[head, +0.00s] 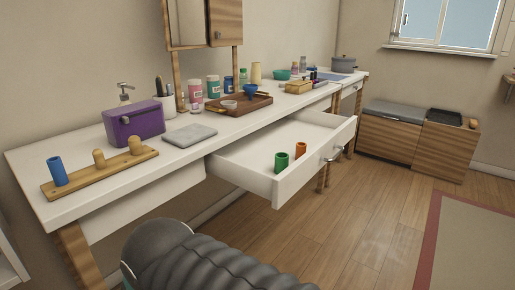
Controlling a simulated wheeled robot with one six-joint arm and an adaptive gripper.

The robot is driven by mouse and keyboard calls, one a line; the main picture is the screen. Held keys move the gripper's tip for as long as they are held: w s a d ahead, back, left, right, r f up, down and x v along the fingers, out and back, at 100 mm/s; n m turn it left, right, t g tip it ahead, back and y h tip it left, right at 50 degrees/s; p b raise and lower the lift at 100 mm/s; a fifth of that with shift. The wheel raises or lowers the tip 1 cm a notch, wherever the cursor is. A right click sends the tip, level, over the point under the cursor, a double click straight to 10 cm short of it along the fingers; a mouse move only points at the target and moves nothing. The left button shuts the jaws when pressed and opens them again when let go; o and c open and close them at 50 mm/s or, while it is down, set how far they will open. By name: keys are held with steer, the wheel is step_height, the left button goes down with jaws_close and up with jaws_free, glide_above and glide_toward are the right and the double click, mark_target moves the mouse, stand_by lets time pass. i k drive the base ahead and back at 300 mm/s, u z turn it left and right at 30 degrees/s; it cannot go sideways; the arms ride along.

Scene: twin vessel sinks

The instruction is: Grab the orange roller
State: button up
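A blue roller (58,171) sits on the left end of a wooden peg rack (100,174) on the counter. My gripper is not in view.
A purple box (134,122), a grey slab (189,134) and a wooden tray (238,107) stand on the counter. The wooden floor (345,225) before the drawer is clear.

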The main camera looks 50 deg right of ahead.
mark_target(301, 152)
steer(key=z, duration=1.75)
steer(key=k, duration=0.3)
steer(key=z, duration=1.95)
steer(key=i, duration=2.4)
steer(key=u, duration=3.15)
